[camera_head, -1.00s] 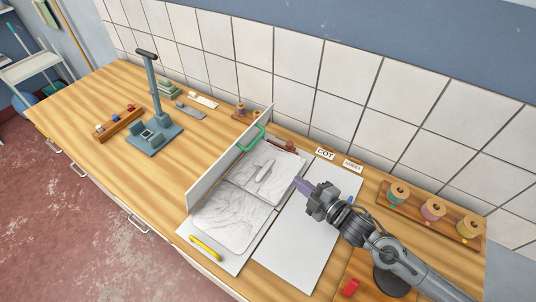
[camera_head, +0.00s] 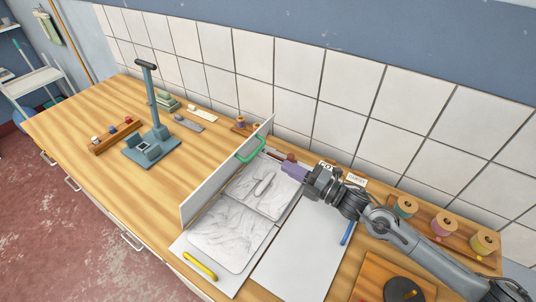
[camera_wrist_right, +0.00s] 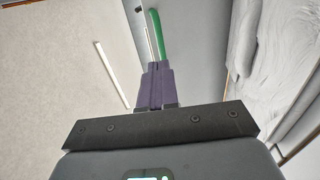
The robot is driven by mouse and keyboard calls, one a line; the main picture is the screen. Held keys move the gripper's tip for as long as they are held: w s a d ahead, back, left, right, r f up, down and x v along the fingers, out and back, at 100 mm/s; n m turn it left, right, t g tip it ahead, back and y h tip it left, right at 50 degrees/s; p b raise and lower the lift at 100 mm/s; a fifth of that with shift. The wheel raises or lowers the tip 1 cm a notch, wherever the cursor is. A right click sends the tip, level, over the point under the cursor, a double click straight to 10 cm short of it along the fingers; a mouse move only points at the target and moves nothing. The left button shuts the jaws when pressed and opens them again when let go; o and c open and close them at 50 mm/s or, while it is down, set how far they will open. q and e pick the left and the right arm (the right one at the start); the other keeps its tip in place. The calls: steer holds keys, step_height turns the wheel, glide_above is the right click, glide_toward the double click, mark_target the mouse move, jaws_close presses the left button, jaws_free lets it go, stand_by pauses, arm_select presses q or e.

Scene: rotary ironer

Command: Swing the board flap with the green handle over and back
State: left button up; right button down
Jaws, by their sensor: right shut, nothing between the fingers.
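The white board flap (camera_head: 228,175) stands upright, near vertical, along the left side of a board with grey-sketched panels (camera_head: 235,228). Its green handle (camera_head: 251,150) is on the face toward the right, near the far end. My right gripper (camera_head: 288,169) comes in from the right. Its purple fingers are shut and empty, above the far end of the board and to the right of the green handle, apart from it. In the right wrist view the green handle (camera_wrist_right: 158,36) shows just beyond the closed fingertips (camera_wrist_right: 157,72). My left gripper is not in view.
A yellow handle (camera_head: 200,265) lies at the board's near edge. A plain white panel (camera_head: 305,250) is at its right. Spools (camera_head: 443,224) stand in a rack at right. A blue-grey stand (camera_head: 153,145) is at left. The tiled wall closes off the back.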

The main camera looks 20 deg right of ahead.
steer(key=p+x, duration=0.1)
steer(key=x, duration=0.5)
steer(key=shift+w+a+r, duration=0.15)
steer(key=shift+w+a, duration=0.05)
steer(key=shift+w, duration=0.05)
steer(key=shift+w+a, duration=0.4)
steer(key=shift+w, duration=0.05)
steer(key=shift+p, duration=0.3)
